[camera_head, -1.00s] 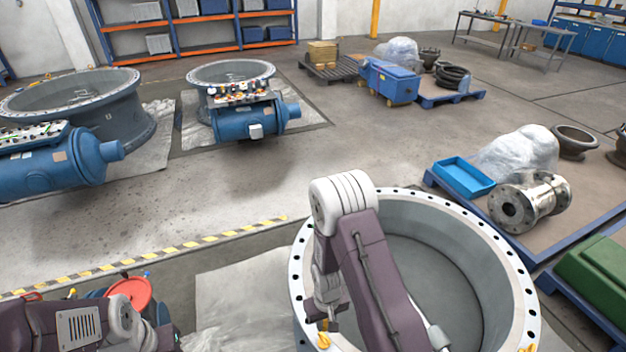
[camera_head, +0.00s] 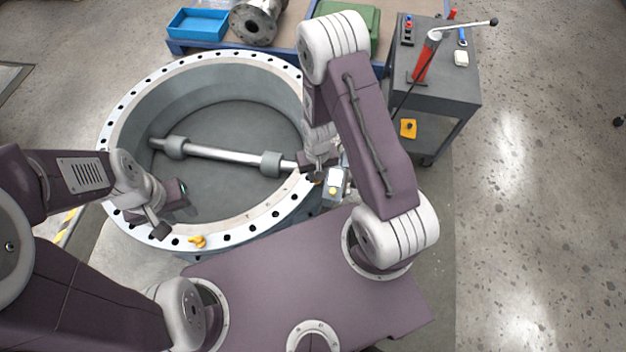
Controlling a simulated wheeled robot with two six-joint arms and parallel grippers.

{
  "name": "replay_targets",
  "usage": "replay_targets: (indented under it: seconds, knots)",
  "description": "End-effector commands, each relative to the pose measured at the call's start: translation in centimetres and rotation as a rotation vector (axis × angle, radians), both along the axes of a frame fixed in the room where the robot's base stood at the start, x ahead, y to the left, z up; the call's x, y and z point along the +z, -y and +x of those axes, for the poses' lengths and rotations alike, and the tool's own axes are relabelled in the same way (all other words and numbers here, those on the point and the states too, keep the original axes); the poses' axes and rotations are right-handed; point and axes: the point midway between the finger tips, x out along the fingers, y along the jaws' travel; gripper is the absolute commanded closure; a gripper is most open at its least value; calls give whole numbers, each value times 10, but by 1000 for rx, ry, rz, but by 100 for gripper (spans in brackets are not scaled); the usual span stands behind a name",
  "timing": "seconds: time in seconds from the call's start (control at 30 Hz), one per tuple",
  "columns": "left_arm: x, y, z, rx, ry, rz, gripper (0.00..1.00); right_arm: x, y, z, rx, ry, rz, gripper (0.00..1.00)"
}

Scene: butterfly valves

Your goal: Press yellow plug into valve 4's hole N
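The large grey valve ring (camera_head: 128,97) has a pale flange with many dark bolt holes. A yellow plug-like piece (camera_head: 197,241) sits on the near side of the flange; I cannot tell whether it is in a hole. My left gripper (camera_head: 170,212) is over the left-near flange, fingers apart and empty, left of and above that piece in the picture. My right gripper (camera_head: 316,170) is at the right side of the flange, partly hidden by its arm; its fingers are unclear. Hole letters and valve number are too small to read.
A shaft (camera_head: 222,153) crosses the ring's inside. A small grey device with a yellow knob (camera_head: 333,190) stands beside the flange at right. A grey cart (camera_head: 440,90) with a red-handled tool is at right. A blue tray (camera_head: 197,23) lies behind.

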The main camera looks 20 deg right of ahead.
Motion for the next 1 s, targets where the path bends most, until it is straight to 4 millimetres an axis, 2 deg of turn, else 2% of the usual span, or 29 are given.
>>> replay_targets:
  seconds: [0.03,0.1,0.2,0.3,0.4,0.5,0.63,0.77,1.0]
  knots:
    - [-35,0,0,0,-1,0,64,-40,-6,9,-66,0,0,100]
    - [-64,0,0,1,-1,0,64,-75,-16,24,-196,0,0,100]
    - [-101,-1,0,1,-2,0,64,-121,-33,44,-391,-1,1,100]
    - [-128,-1,0,0,-1,0,64,-156,-48,60,-566,-1,1,100]
    - [-141,-1,0,0,-1,0,64,-173,-58,69,-682,-3,0,100]
    - [-142,-1,0,0,-1,0,64,-176,-62,73,-735,-2,1,100]
    - [-140,-1,0,0,-1,0,64,-174,-63,73,-744,-3,1,100]
    - [-145,-1,0,0,0,0,64,-180,-63,73,-743,-3,1,100]
    - [-169,-1,0,0,-1,0,64,-208,-62,73,-742,-3,1,100]
